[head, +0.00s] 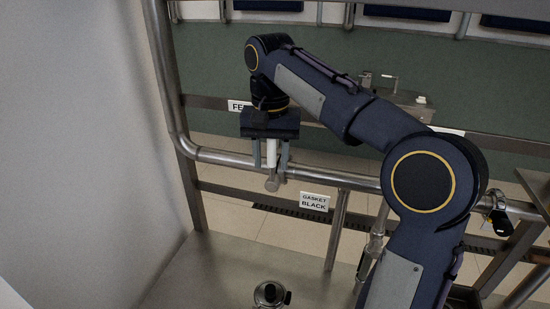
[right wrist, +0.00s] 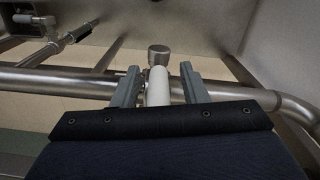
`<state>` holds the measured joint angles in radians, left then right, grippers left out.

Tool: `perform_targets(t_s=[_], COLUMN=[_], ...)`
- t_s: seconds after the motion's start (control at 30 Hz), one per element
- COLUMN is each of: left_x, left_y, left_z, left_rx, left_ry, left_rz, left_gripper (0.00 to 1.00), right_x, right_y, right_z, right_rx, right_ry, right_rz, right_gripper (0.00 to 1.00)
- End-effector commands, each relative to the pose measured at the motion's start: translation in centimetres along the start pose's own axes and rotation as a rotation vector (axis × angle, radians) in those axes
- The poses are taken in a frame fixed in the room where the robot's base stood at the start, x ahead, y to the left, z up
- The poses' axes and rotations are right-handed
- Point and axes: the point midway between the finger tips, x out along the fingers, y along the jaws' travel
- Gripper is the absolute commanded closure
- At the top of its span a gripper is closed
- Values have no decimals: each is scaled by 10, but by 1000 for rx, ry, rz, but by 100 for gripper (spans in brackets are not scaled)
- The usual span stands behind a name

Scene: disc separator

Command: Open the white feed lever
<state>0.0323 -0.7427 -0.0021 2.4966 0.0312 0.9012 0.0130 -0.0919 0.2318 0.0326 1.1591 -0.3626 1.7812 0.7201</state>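The white feed lever (head: 271,153) hangs below my right gripper in the head view, in front of a horizontal steel pipe. Its white handle (right wrist: 158,88) also shows in the right wrist view, with a round metal valve body (right wrist: 158,55) beyond it. My right gripper (head: 270,163) has one grey finger on each side of the handle. In the right wrist view narrow gaps show between handle and fingers (right wrist: 159,72), so the gripper is open around it, not clamped. The "FE..." label (head: 237,106) is partly covered by my gripper. My left gripper is not in view.
The steel pipe (head: 225,157) runs across behind the lever. A label "GASKET BLACK" (head: 314,202) sits on the lower rail. A black-handled valve (head: 497,222) is at the right. A metal fitting (head: 270,294) stands at the bottom. A pale wall (head: 80,150) closes off the left.

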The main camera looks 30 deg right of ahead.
Motion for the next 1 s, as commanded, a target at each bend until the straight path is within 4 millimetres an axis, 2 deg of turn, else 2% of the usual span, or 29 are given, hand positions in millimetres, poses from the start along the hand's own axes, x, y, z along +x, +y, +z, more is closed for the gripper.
perform_targets(t_s=[0.13,0.43,0.77,1.0], left_x=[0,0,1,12], left_y=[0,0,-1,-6], left_z=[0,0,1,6], left_rx=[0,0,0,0], left_ry=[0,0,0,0], left_rz=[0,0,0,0], left_gripper=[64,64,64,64], right_x=[0,0,0,3], right_y=[0,0,1,9], right_z=[0,0,0,2], right_rx=[1,0,0,3], right_ry=[0,0,1,19], right_rz=[0,0,-7,-90], right_gripper=[60,100,100,100])
